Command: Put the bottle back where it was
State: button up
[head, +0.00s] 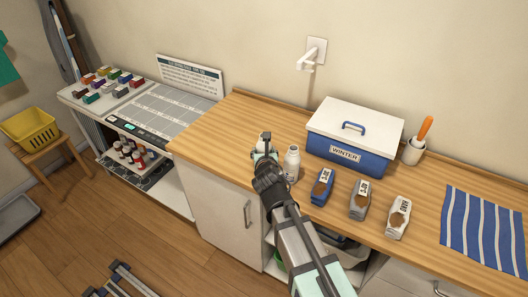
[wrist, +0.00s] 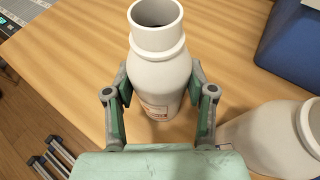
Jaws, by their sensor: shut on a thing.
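My gripper (head: 265,156) is over the wooden counter, left of the blue box. In the wrist view my gripper (wrist: 160,92) has its two green-padded fingers closed on the sides of a white bottle (wrist: 158,62). This bottle is uncapped, with an open round mouth and a label partly showing low on its front. It looks upright. Whether its base touches the counter cannot be told. In the head view my gripper mostly hides it. A second white bottle (head: 292,164) stands just right of my gripper; it also shows at the right edge of the wrist view (wrist: 268,140).
A blue WINTER box (head: 345,160) with a white lid stands behind right. A cup (head: 413,152) and striped cloth (head: 485,230) are farther right. The counter's left part is clear.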

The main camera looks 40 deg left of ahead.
jog(key=shift+f, duration=0.1)
jog(key=o, duration=1.3)
jog(key=shift+b+v, duration=2.7)
jog(key=shift+v, duration=3.35)
jog(key=shift+w, duration=0.1)
